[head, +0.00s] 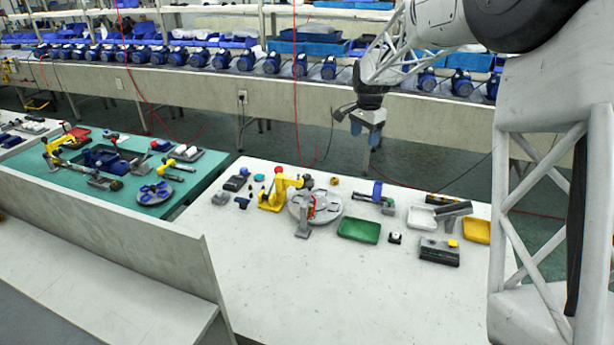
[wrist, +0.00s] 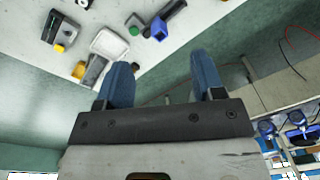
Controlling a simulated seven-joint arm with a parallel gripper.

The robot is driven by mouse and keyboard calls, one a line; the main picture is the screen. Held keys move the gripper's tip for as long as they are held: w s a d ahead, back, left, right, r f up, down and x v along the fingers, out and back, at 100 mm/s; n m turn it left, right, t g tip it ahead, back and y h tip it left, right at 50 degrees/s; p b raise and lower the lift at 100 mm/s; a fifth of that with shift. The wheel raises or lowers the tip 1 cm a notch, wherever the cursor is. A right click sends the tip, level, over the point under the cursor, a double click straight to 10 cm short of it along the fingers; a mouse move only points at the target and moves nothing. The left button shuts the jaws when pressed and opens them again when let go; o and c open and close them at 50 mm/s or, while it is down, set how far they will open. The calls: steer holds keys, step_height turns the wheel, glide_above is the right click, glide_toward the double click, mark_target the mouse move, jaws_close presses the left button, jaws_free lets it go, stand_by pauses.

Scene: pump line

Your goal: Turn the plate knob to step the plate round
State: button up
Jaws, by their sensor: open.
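The round grey plate (head: 331,211) lies on the white table, beside a yellow stand (head: 272,197). A small red part (head: 311,208) and a grey post (head: 302,226) show at its near left side. I cannot tell which small part is the plate knob. My gripper (head: 369,128) hangs in the air above and beyond the table's back edge, up and to the right of the plate, well apart from it. Its blue fingers (wrist: 163,78) are spread and empty in the wrist view. The plate is not in the wrist view.
Right of the plate are a green tray (head: 358,231), a white tray (head: 421,218), a yellow tray (head: 477,231), a blue-and-grey part (head: 377,192) and a grey box with a yellow button (head: 438,252). The table's front is clear. A teal table (head: 110,200) stands left.

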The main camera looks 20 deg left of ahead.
steer(key=w+a+f+m, duration=0.1)
steer(key=w+a+f, duration=0.65)
steer(key=a, duration=0.35)
steer(key=m, duration=0.2)
glide_above(307, 176)
steer(key=shift+g, duration=0.4)
step_height(307, 176, down, 11)
steer(key=shift+w+a+f, duration=0.1)
steer(key=shift+a+f, duration=0.05)
steer(key=shift+f, duration=3.85)
steer(key=c, duration=0.9)
